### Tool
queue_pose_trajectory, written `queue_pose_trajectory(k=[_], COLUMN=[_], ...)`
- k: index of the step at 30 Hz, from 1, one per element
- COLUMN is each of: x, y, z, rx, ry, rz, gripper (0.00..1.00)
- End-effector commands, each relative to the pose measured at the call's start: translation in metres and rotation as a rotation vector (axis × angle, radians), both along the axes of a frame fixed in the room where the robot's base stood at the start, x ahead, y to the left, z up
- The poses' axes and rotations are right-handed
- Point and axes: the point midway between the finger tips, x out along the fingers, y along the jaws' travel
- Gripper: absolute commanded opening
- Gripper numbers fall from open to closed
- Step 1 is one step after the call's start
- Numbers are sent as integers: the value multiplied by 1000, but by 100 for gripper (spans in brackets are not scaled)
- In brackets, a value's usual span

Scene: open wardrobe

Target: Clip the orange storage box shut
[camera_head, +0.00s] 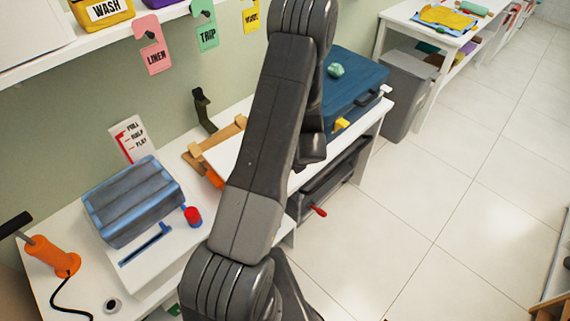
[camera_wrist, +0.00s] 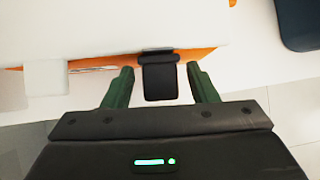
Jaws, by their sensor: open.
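The orange storage box shows as an orange strip (camera_wrist: 207,52) under a white lid (camera_wrist: 100,28) in the wrist view. In the head view only a bit of its orange side (camera_head: 214,179) shows; my arm hides most of it. A black clip (camera_wrist: 160,84) sticks out from the box's near edge. I cannot tell whether it is latched. My gripper (camera_wrist: 160,69) is open, with one green finger on each side of the clip and a gap to both. A white tab (camera_wrist: 46,77) is on the same edge, to the left. My gripper is hidden in the head view.
A blue ribbed case (camera_head: 130,205) and a red-topped knob (camera_head: 192,216) are at left, near an orange-handled tool (camera_head: 55,257). A blue case (camera_head: 350,85) stands beyond my arm; a dark blue corner shows top right in the wrist view. Tiled floor at right is clear.

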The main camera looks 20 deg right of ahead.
Motion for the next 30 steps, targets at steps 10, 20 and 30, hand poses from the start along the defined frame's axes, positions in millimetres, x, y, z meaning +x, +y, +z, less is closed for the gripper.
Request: queue_pose_trajectory(k=[10, 20, 30], x=[-25, -56, -72], y=[-9, -18, -22], z=[39, 87, 112], rx=[-3, -2, 0], ry=[-3, -2, 0], rz=[-1, -2, 0], gripper=[53, 53, 53])
